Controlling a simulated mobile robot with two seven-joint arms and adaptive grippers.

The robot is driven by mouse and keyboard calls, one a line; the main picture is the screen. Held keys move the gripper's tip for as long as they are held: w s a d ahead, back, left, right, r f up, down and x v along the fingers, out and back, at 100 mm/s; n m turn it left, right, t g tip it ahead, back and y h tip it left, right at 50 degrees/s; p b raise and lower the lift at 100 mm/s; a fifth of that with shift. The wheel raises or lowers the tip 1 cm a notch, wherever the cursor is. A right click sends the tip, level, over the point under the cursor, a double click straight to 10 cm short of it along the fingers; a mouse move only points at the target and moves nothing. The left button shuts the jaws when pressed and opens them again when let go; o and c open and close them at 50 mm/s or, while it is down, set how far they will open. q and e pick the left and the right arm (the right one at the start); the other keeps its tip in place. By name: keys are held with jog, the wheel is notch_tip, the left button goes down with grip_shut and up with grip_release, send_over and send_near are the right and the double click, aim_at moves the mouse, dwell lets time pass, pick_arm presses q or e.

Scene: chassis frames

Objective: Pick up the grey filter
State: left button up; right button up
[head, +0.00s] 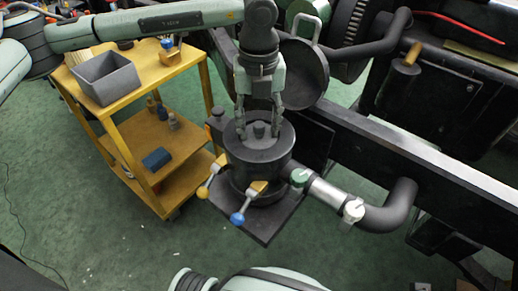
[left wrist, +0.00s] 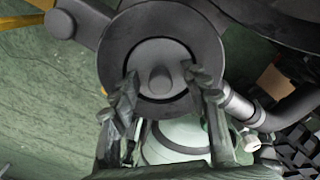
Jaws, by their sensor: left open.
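The grey filter (head: 259,130) shows as a round dark grey top with a knob in its middle, set inside a dark round housing (head: 258,172). The left wrist view shows the same grey disc and knob (left wrist: 160,80) inside the housing's wide ring (left wrist: 114,50). My left gripper (head: 259,124) points down over it. Its fingers are apart, one on each side of the knob, with a gap to the knob on both sides. I cannot tell whether the fingertips touch the disc. The filter's lower part is hidden in the housing. My right gripper is not in view.
A round dark lid (head: 302,74) stands open behind the housing, close to my gripper. Clamps with yellow and blue knobs (head: 238,218) stick out in front. A pipe (head: 385,208) leaves to the right along a black beam. A yellow cart (head: 145,75) with a grey bin stands left.

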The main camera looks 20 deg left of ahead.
pick_arm(q)
grip_shut()
jog(key=shift+r, duration=0.1)
dwell(0.4)
